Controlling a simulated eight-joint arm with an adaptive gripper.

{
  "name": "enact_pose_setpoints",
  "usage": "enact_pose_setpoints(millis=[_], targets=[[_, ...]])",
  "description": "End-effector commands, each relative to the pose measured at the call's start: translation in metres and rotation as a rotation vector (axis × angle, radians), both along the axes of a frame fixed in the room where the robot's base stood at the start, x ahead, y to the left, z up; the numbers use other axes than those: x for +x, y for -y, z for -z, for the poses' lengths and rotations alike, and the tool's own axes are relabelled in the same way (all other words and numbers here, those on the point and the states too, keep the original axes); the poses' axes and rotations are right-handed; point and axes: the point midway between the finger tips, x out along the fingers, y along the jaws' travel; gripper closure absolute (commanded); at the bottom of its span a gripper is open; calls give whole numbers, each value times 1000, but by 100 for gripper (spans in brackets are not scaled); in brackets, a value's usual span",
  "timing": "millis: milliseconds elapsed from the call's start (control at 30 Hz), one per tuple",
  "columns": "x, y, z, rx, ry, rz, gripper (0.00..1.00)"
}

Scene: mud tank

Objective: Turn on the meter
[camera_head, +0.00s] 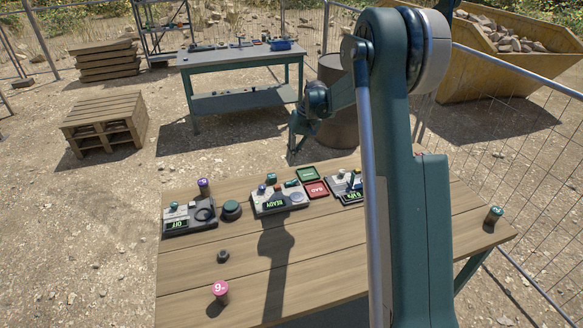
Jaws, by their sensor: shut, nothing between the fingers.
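Three grey devices with green displays stand along the far side of the wooden table; none is labelled as the meter. The left device (189,218) reads OFF, with small knobs on top and a dark ring at its right. The middle device (280,198) reads READY. The right device (345,187) is partly hidden by my arm, and its display is only partly legible. My gripper (291,158) is small and dark in view, pointing down beyond the middle device. It is shut and empty, apart from all three devices.
A dark green round piece (231,210) sits between the left and middle devices. A purple cylinder (204,187), a pink cylinder (220,292), a black knob (223,256), and green (308,174) and red (316,189) trays are on the table (190,270). My arm hides its right-middle part.

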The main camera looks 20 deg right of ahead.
Motion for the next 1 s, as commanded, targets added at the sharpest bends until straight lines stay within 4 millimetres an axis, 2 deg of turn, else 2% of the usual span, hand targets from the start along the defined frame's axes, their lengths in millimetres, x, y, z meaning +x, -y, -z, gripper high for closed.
enact_pose_setpoints(millis=[100,300,1000], targets=[[0,0,-18,0,0,0,100],[0,0,-35,0,0,0,100],[-5,-2,-45,-5,6,2,100]])
